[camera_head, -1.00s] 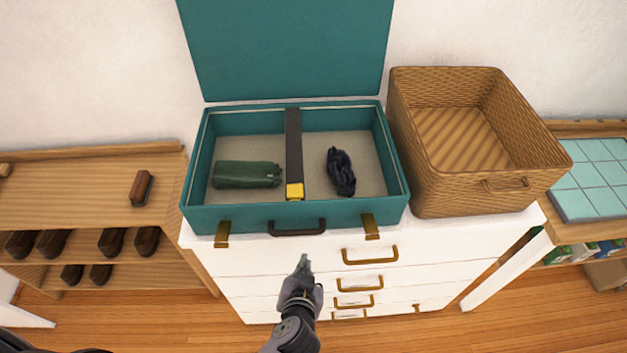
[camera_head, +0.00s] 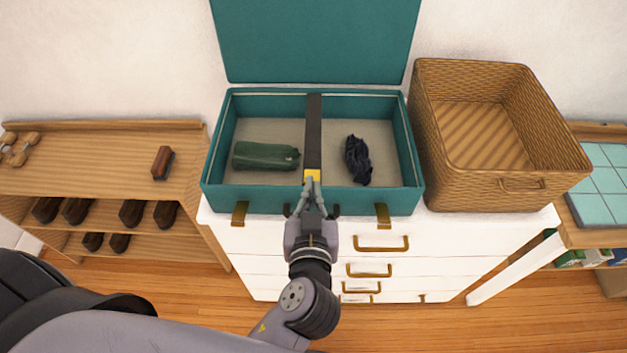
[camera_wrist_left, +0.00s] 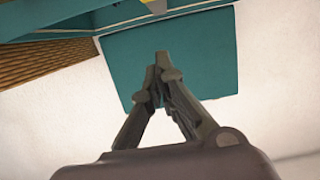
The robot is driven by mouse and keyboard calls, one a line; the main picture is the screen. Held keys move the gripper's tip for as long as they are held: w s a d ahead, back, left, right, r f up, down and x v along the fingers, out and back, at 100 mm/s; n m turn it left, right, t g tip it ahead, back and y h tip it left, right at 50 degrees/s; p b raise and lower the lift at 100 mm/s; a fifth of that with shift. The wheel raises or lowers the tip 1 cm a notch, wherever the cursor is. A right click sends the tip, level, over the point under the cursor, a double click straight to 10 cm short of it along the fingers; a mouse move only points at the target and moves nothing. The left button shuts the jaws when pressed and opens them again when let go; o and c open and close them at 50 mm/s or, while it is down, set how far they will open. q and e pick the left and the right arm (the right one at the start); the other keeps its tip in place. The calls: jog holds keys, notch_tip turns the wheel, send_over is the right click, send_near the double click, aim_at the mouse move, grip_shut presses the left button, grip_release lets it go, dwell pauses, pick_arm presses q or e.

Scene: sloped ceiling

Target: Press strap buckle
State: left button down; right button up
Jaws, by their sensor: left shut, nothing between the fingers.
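An open teal suitcase (camera_head: 213,170) lies on a white chest of drawers, its lid (camera_head: 316,40) upright against the wall. A dark strap (camera_head: 314,125) runs from back to front across the middle of the case. Its yellow buckle (camera_head: 312,174) is at the strap's front end. My left gripper (camera_head: 312,184) is shut and empty, pointing at the buckle from the front. Its tips appear right at the buckle's near edge; I cannot tell whether they touch. In the left wrist view the shut fingers (camera_wrist_left: 160,58) show against the teal lid (camera_wrist_left: 205,60). My right gripper is not in view.
Inside the case lie a green rolled item (camera_head: 265,156) and a dark crumpled cloth (camera_head: 358,160). An empty wicker basket (camera_head: 500,180) stands close on the right. A wooden shelf (camera_head: 90,165) with shoes and a brush is on the left.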

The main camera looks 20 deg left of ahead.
pick_arm(q)
jog(key=p, duration=0.1)
send_over(313, 174)
jog(key=s+d, duration=0.1)
jog(key=s, duration=0.2)
jog(key=shift+f, duration=0.95)
jog(key=f+b, duration=0.2)
jog(key=f, duration=0.1)
jog(key=shift+w+a, duration=0.1)
jog(key=shift+w, duration=0.3)
jog(key=shift+s+f+b, duration=0.1)
jog(key=shift+f+b, duration=0.3)
jog(key=shift+f, duration=0.3)
